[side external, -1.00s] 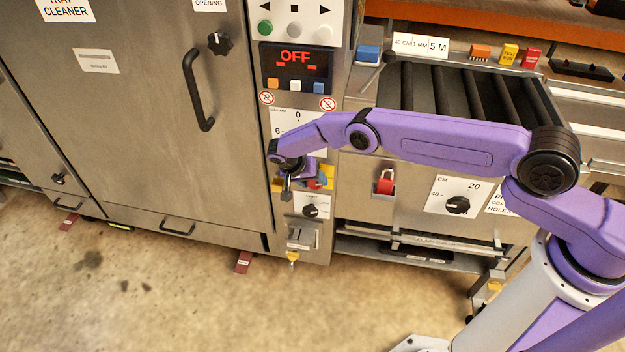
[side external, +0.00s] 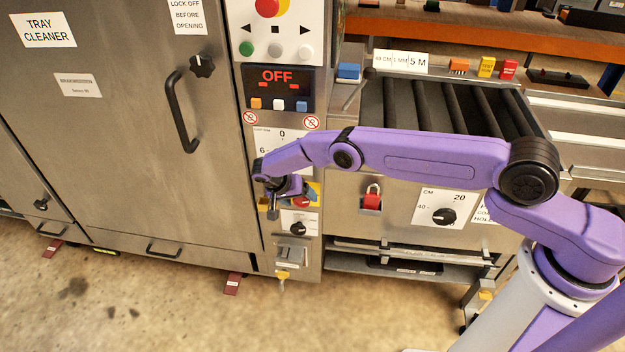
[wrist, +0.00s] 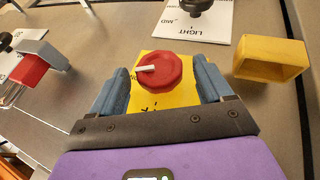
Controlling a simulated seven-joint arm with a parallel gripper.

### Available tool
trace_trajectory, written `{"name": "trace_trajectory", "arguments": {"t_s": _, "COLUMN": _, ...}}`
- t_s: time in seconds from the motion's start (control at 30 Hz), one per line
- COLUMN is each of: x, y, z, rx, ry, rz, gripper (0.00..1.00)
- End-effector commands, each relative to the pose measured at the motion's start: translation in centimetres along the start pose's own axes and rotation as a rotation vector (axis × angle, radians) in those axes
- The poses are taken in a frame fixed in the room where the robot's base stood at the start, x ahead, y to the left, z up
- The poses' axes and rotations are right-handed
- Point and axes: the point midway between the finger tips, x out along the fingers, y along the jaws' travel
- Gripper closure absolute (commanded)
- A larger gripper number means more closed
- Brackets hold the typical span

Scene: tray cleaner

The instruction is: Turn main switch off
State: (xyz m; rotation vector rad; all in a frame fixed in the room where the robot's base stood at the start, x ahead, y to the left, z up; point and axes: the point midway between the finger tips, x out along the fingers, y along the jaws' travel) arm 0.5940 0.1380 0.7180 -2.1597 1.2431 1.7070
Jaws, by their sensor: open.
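The main switch is a red rotary knob (wrist: 160,71) with a white pointer mark, on a yellow plate (wrist: 154,104). In the wrist view the mark points left. In the side view the red knob (side external: 302,202) is partly hidden by my gripper (side external: 288,204). In the wrist view my gripper (wrist: 162,88) is open, with one blue-grey finger on each side of the knob. Small gaps show between the fingers and the knob. I cannot tell how deep the fingers reach along it.
A black LIGHT knob (side external: 298,228) sits just below the switch. A red padlock (side external: 371,200) hangs to the right. In the wrist view a hollow yellow block (wrist: 270,60) stands close to the right finger. The display (side external: 279,88) above reads OFF.

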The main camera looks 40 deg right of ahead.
Motion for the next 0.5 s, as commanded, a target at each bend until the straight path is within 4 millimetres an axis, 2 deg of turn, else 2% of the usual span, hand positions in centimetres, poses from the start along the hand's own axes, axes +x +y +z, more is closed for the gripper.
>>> {"name": "trace_trajectory", "arguments": {"t_s": 0.5, "x": 0.04, "y": 0.30, "z": -0.15, "rx": 0.052, "ry": 0.004, "rz": -0.121, "gripper": 0.21}}
